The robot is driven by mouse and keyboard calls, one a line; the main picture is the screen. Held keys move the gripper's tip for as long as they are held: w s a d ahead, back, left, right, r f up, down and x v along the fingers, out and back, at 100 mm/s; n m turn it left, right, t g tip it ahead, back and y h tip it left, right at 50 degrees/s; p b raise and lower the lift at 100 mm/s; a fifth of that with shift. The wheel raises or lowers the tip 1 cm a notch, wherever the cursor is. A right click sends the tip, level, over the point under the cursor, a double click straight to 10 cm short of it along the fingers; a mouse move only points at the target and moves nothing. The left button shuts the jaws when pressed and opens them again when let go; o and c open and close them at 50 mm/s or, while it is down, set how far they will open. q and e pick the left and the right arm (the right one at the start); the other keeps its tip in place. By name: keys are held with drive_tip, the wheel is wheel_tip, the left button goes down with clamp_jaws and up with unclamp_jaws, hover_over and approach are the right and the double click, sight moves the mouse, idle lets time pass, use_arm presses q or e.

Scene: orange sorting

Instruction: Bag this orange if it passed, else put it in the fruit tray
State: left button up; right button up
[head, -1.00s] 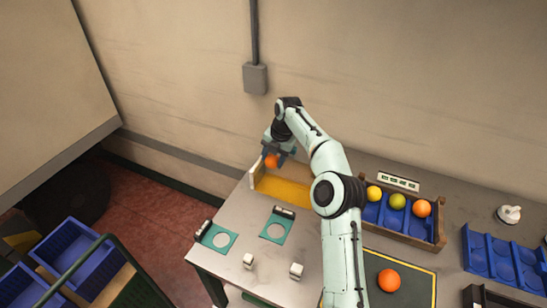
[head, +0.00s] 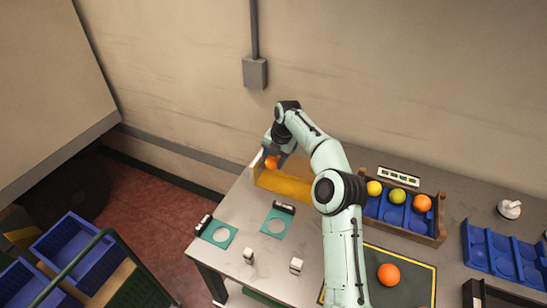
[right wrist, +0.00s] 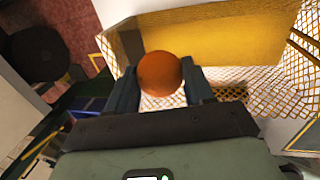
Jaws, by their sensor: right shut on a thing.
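My right gripper (head: 278,156) is shut on an orange (head: 271,162) at the left end of a yellow-floored bin (head: 289,188) against the back wall. In the right wrist view the orange (right wrist: 161,73) sits between the two fingers, in front of the yellow bin (right wrist: 225,38) and its mesh-patterned surfaces. I cannot tell whether it touches the bin. The wooden fruit tray (head: 439,231) with blue cups holds a yellow, a green and an orange fruit. Another orange (head: 388,274) lies on a dark mat with a yellow border (head: 415,290). My left gripper is out of view.
Two teal plates with pale round centres (head: 218,222) (head: 277,212) lie near the table's left front, with small white blocks (head: 296,265) nearby. A blue cupped tray (head: 503,262) and a white knob-like object (head: 509,209) are at right. Blue crates (head: 80,254) stand left of the table.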

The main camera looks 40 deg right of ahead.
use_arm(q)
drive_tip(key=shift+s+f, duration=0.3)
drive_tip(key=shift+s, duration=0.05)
use_arm(e)
drive_tip(key=shift+s+x, duration=0.15)
drive_tip(key=shift+x, duration=0.55)
drive_tip(key=shift+s+x, duration=0.1)
drive_tip(key=shift+x, duration=0.55)
drive_tip(key=shift+d+f, duration=0.2)
drive_tip(key=shift+f, duration=0.15)
drive_tip(key=o, duration=1.1)
drive_tip(key=shift+o, duration=0.2)
drive_tip(key=shift+r, duration=0.1)
drive_tip(key=shift+w+p+v, duration=0.1)
drive_tip(key=shift+p+v, duration=0.05)
drive_tip(key=shift+v, duration=0.45)
drive_tip(key=shift+w+p+v, duration=0.15)
drive_tip(key=shift+v, duration=0.5)
drive_tip(key=shift+a+r, duration=0.2)
drive_tip(key=shift+r, duration=1.05)
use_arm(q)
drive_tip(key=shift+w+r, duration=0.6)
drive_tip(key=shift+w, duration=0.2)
use_arm(e)
drive_tip(key=shift+w+v, duration=0.15)
drive_tip(key=shift+v, duration=0.55)
drive_tip(key=shift+w+v, duration=0.1)
drive_tip(key=shift+v, duration=0.6)
